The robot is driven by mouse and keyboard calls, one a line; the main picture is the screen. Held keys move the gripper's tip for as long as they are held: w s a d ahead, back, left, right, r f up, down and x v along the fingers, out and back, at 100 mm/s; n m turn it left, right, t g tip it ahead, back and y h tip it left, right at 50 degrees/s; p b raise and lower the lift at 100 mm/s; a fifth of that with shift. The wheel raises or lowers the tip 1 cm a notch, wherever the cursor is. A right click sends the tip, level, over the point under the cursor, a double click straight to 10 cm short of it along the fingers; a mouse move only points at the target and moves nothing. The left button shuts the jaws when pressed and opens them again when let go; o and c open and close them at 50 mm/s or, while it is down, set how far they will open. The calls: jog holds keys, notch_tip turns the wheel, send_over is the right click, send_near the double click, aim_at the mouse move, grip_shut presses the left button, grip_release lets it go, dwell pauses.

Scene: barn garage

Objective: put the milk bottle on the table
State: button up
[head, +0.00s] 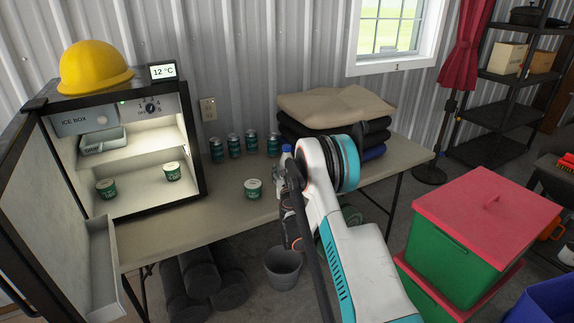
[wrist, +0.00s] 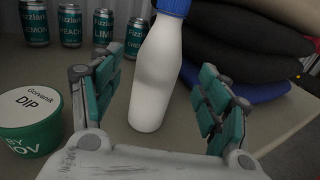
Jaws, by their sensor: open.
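The milk bottle, white with a blue cap, stands on the table (head: 225,205), beyond my gripper. In the head view its blue cap (head: 286,149) shows behind my arm, which hides much of the body. In the wrist view the white bottle (wrist: 153,80) stands between the two teal-padded fingers of my gripper (wrist: 158,72). The fingers are spread wide, with a visible gap on each side of the bottle. The cap's top is cut off by the wrist view's upper edge.
A dip tub (wrist: 30,125) stands left of my gripper. Several soda cans (head: 234,146) line the back. Folded cloths (head: 335,108) are stacked behind the bottle. An open ice box (head: 196,130) stands at the left. Red-lidded crates (head: 480,215) stand at the right.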

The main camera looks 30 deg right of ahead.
jog(key=p+v, duration=0.1)
jog(key=v, duration=0.5)
jog(key=a+r+n+t+y, duration=0.1)
jog(key=a+r+n+y, duration=0.2)
jog(key=a+r+n, duration=0.45)
jog(key=a+r+n+y, duration=0.3)
jog(key=a+r+n, duration=0.15)
jog(key=r, duration=0.65)
jog(key=s+a+r+n+g+y, duration=0.2)
jog(key=s+a+r+n+y, duration=0.2)
jog(key=s+a+r+n, duration=0.6)
jog(key=s+a+n+g, duration=0.2)
jog(key=s+n, duration=0.4)
jog(key=s, duration=0.1)
jog(key=s+f+n+g, duration=0.2)
jog(key=s+n, duration=0.2)
jog(key=s, duration=0.5)
jog(key=s+f+n+g+h, duration=0.1)
jog(key=s+n, duration=0.3)
jog(key=s, duration=0.6)
jog(key=s+d+f+n+g+h, duration=0.1)
jog(key=s+f+n+g, duration=0.2)
jog(key=s, duration=0.7)
jog(key=shift+s+f+n, duration=0.25)
jog(key=shift+f+n, duration=0.4)
jog(key=shift+n, duration=0.35)
jog(key=shift+d, duration=0.1)
